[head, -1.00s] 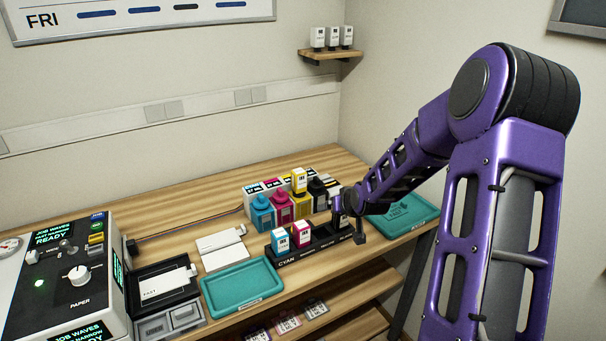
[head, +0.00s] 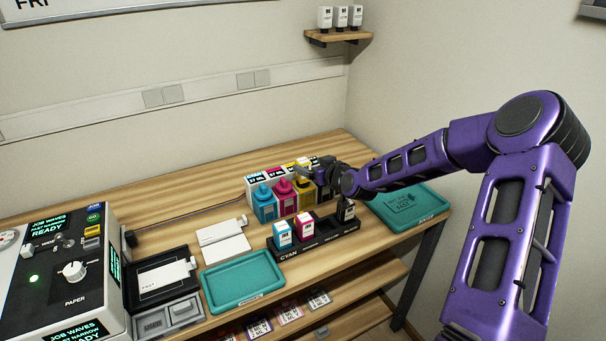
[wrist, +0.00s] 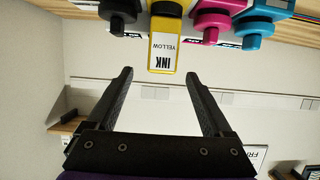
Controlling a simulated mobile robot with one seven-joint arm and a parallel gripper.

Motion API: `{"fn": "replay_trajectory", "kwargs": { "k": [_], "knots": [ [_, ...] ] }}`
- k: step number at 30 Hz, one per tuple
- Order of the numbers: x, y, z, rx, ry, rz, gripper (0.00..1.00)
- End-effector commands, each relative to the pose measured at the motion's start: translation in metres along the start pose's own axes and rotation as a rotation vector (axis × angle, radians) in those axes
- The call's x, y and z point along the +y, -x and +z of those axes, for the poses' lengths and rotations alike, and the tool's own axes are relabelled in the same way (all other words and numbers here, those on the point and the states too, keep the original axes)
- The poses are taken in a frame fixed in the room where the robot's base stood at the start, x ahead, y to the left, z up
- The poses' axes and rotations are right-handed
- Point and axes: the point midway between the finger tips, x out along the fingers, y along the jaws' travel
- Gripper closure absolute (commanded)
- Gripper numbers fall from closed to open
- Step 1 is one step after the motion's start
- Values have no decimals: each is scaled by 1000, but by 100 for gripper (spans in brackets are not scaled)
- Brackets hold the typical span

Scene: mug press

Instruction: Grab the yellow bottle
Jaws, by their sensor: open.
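The yellow bottle (head: 307,193) stands in the row of ink bottles at the back of the table. In the wrist view my gripper (wrist: 160,78) is open and empty. Its two fingertips lie either side of the labelled block's line, short of it, with a gap between.
A cyan bottle (head: 265,205) and a magenta bottle (head: 285,200) stand left of the yellow one; a black bottle (wrist: 116,12) is on its other side. A black rack (head: 318,234) in front holds cyan, magenta and black cartridges. Teal trays (head: 243,283) lie on the table.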

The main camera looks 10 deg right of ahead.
Motion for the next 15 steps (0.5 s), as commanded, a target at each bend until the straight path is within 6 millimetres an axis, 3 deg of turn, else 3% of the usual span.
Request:
{"fn": "replay_trajectory", "kwargs": {
  "k": [3, 11, 15],
  "knots": [
    [-1, -19, 0, 0, -3, -1, 15],
    [-2, -37, 1, -2, -3, -1, 15],
    [-3, -58, 3, -1, -4, -1, 15]
  ]
}}
